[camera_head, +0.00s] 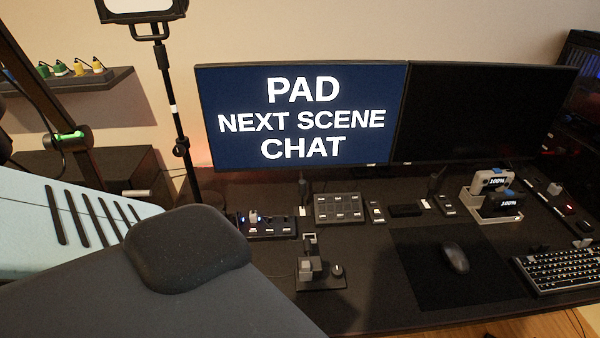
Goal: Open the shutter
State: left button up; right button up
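I cannot make out a shutter for certain in the head view. The left monitor (302,116) is lit and shows white words, "PAD", "NEXT SCENE" and "CHAT", on dark blue. A small control unit with an upright grey part and a round knob (320,271) stands near the desk's front edge. Behind it are a button pad (338,209) and a dark panel with small controls (266,225). Neither of my grippers shows in this view.
The right monitor (484,112) is dark. A mouse (455,258) lies on a black mat (420,285), beside a keyboard (562,268). A light stand (178,110) rises left of the monitors. A large dark padded shape (187,248) and a pale slotted panel (50,225) block the lower left.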

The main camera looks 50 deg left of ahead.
aim_at(306, 275)
jog(key=u, duration=1.3)
jog(key=i+l+u, duration=0.1)
jog(key=u, duration=0.25)
jog(key=i+l, duration=0.25)
jog(key=i, duration=0.1)
